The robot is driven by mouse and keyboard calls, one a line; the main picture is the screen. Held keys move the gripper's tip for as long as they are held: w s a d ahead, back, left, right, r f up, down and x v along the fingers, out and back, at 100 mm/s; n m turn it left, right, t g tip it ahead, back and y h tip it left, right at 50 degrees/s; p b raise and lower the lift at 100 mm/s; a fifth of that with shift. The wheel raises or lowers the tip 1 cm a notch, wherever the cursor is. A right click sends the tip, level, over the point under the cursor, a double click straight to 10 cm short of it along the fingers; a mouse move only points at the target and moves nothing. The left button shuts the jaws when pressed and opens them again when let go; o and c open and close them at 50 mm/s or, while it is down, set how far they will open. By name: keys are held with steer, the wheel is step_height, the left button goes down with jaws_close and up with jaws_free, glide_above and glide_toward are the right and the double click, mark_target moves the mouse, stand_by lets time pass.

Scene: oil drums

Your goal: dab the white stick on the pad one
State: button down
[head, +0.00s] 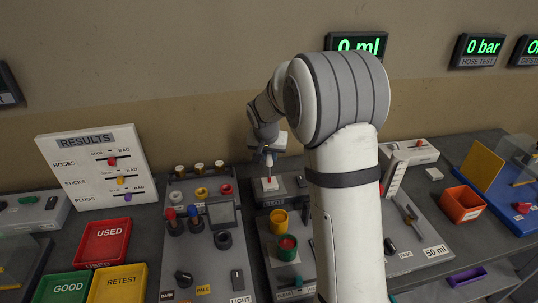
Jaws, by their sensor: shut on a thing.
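My gripper (268,160) points down at the back of the middle of the bench, right above a small white pad (276,187) on a dark block. It is shut on a thin stick, of which only a short piece shows below the fingers; its colour is hard to make out. A small red spot shows at the pad's middle, at or just under the stick's lower end. I cannot tell whether this is the stick's tip or a mark on the pad, nor whether they touch.
A yellow cup (278,222) and a green cup with red inside (288,248) stand in front of the pad. A grey panel (200,270) with knobs is left of them. Red USED (103,241), GOOD and RETEST trays lie further left. My arm hides part of the bench to the right.

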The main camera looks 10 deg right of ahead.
stand_by(0.4)
steer(key=shift+r+p, duration=1.5)
steer(key=shift+r, duration=1.55)
steer(key=shift+f, duration=0.1)
